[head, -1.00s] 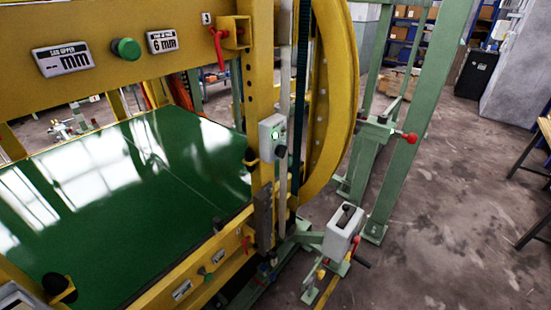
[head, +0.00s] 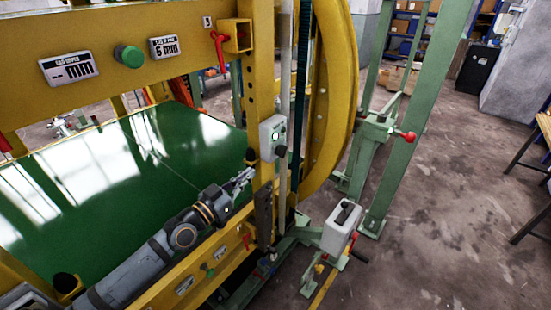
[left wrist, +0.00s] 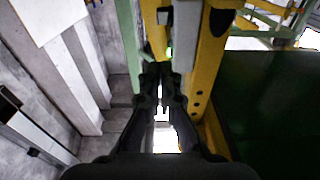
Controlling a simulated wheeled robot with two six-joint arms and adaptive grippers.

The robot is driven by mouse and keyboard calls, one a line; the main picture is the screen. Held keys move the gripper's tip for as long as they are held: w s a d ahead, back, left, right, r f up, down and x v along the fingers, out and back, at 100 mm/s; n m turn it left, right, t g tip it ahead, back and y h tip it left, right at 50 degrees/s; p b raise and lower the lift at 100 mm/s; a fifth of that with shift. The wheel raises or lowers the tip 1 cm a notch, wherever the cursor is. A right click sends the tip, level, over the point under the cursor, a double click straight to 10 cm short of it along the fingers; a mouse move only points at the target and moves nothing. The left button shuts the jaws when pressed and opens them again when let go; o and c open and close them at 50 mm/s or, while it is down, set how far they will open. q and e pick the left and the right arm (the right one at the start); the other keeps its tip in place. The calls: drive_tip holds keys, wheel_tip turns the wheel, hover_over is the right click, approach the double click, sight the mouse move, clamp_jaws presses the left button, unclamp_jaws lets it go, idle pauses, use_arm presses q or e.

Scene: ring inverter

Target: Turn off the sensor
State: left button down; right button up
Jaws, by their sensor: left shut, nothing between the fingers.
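A small light-grey box with a lit green spot and a dark knob, which looks like the sensor (head: 271,133), is fixed to the yellow upright post. My left gripper (head: 248,173) is in front of the post, below and to the left of the box. It is shut and empty, and no contact with the box can be seen. In the left wrist view, the closed fingers (left wrist: 163,72) point toward the yellow post, with a small green glow just beyond their tips. My right gripper is not in view.
A yellow beam (head: 110,40) with displays and a green knob crosses above a green panel (head: 75,190). A yellow curved ring (head: 340,100) stands right of the post. A grey box with a handle (head: 341,228) stands at lower right. Open concrete floor (head: 440,220) lies right.

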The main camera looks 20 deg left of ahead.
use_arm(q)
approach(284, 152)
drive_tip(key=r, duration=0.1)
drive_tip(key=w+r, duration=0.2)
drive_tip(key=shift+w+d+r+p, duration=0.2)
drive_tip(key=shift+d+p, duration=0.1)
drive_tip(key=shift+p, duration=0.1)
drive_tip(key=shift+w+d+f, duration=0.2)
drive_tip(key=shift+w+f, duration=0.3)
drive_tip(key=shift+w+d+f, duration=0.2)
drive_tip(key=shift+w+f, duration=0.25)
drive_tip(key=shift+w, duration=0.05)
drive_tip(key=shift+w+d+f, duration=0.2)
drive_tip(key=shift+w+f, duration=0.35)
drive_tip(key=shift+w, duration=0.05)
